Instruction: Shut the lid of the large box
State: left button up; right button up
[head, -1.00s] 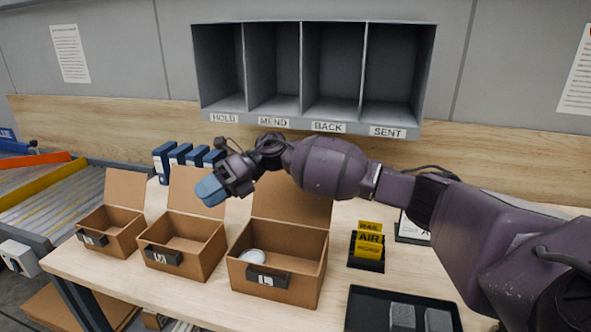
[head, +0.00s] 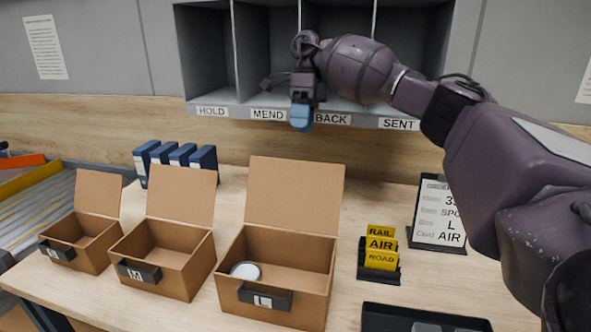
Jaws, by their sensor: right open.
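The large box (head: 313,270), labelled L, stands open on the table, to the right of two smaller boxes. Its brown lid (head: 295,195) stands up at the back, tilted slightly backward. A round white-topped item (head: 246,271) lies inside it at the left. My right gripper (head: 301,118), with blue fingertips, points down above and behind the lid's top edge, in front of the shelf. It is apart from the lid and holds nothing that I can see. My left gripper is not in view.
The medium box (head: 163,255) and small box (head: 82,240) stand open at the left. Yellow cards (head: 380,250) and an order sign (head: 439,215) stand at the right. A black tray (head: 420,318) lies at the front. The grey shelf (head: 335,115) hangs behind, with blue binders (head: 175,160) below left.

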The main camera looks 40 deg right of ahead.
aim_at(297, 167)
jog(key=shift+b+x, duration=0.45)
jog(key=shift+x, duration=4.75)
grip_shut()
